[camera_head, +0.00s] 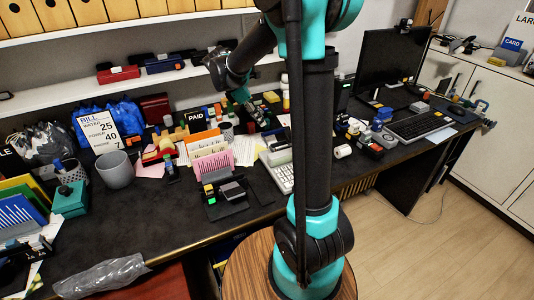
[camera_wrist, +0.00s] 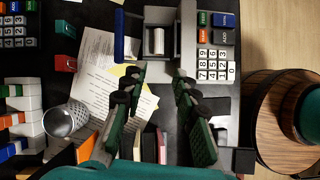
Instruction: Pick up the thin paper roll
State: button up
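A short white roll (camera_wrist: 156,41), which looks like the thin paper roll, sits in a dark holder at the end of the printing calculator (camera_wrist: 188,40) in the wrist view. My gripper (camera_wrist: 160,76) is open, with green pads on its two fingers and a clear gap between them. The roll lies beyond the fingertips, roughly in line with the gap, and I see no contact. In the head view my gripper (camera_head: 240,97) hangs over the back of the crowded desk. The calculator (camera_head: 281,176) is partly hidden there by my arm, and I cannot make out its roll.
A mesh cup (camera_wrist: 66,119) and printed sheets (camera_wrist: 96,70) lie left of the fingers. Stamps and boxes crowd the desk around my gripper. A grey cup (camera_head: 115,170) stands left. The desk's front left area (camera_head: 130,225) is mostly bare. A round wooden stool (camera_wrist: 285,125) is at right.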

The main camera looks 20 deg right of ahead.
jog(key=x, duration=1.6)
jog(key=shift+w+d+f, duration=0.1)
jog(key=shift+f, duration=0.45)
jog(key=shift+d+f, duration=0.1)
jog(key=c, duration=0.5)
